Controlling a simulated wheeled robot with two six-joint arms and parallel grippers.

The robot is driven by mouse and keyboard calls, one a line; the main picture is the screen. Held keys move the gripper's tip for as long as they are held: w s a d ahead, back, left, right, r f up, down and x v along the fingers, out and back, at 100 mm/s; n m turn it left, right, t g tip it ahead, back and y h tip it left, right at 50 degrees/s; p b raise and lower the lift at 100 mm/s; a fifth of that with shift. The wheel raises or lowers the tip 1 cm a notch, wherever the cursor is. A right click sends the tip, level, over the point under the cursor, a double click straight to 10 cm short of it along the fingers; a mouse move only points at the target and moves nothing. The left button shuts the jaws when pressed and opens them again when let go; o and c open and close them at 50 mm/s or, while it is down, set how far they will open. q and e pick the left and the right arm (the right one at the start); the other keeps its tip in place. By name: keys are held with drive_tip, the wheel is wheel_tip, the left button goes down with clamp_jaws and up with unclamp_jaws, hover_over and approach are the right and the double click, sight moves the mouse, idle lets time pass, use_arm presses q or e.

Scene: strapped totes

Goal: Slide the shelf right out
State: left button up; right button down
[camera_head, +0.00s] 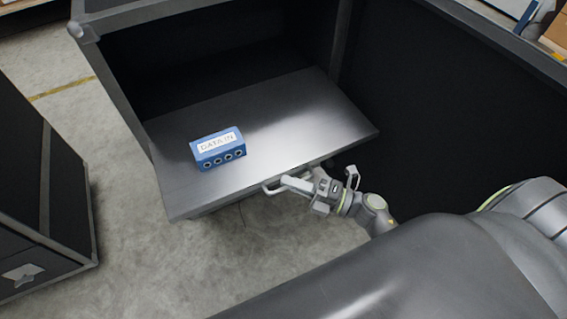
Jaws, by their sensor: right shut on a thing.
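The shelf (270,140) is a flat grey metal sheet that sticks out of the front of a dark cabinet (120,75). Its back part lies inside the cabinet. My right gripper (290,183) is at this edge, shut on the handle. The fingers hide part of the handle. A blue box (219,149) labelled "DATA IN", with a row of round sockets, sits on the left half of the shelf. My left gripper is not in view.
Another dark case (40,190) stands on the left, with a strip of concrete floor (125,215) between it and the shelf. A dark panel (440,100) stands to the right of the shelf. Shelving with boxes shows at the top right.

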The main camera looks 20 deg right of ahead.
drive_tip(key=shift+s+f, duration=0.1)
drive_tip(key=shift+s, duration=0.75)
drive_tip(key=c, duration=1.5)
unclamp_jaws()
drive_tip(key=shift+s, duration=0.2)
drive_tip(key=shift+c, duration=0.2)
drive_tip(key=shift+w, duration=0.1)
